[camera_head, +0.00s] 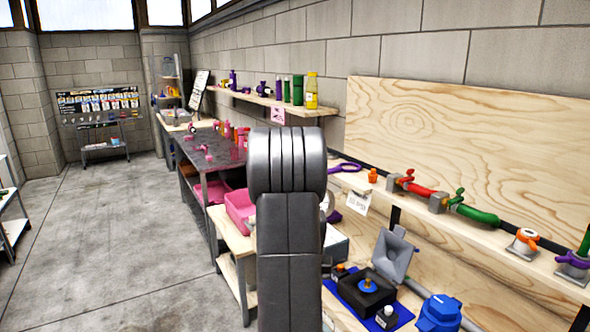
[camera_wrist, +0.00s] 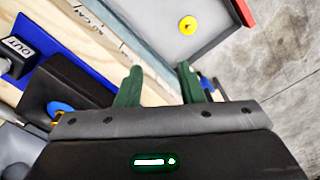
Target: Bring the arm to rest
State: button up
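My arm (camera_head: 288,220) stands upright in the middle of the head view, its grey links in front of the workbench. My gripper is hidden in the head view. In the wrist view my gripper (camera_wrist: 159,69) shows two green fingers set apart, with nothing between them. It hangs above the bench edge, with a blue mat (camera_wrist: 60,62) and a black block to its left and a grey tray (camera_wrist: 165,40) with a red edge beyond it.
A wooden bench along the right wall carries a blue mat (camera_head: 341,299) with a black box, a blue-capped part (camera_head: 439,312) and a grey hinged housing (camera_head: 392,257). Red and green valves (camera_head: 474,213) stand on the shelf above. The concrete floor (camera_head: 110,240) to the left is open.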

jog(key=shift+w+a+f+n+b, duration=0.15)
jog(key=shift+a+f+b, duration=0.3)
jog(key=shift+f, duration=0.3)
jog(key=shift+w+a+f+n+b, duration=0.15)
jog(key=shift+a+f+b, duration=0.2)
jog(key=shift+a+f, duration=0.3)
jog(key=shift+s+d, duration=0.1)
jog(key=shift+d, duration=0.05)
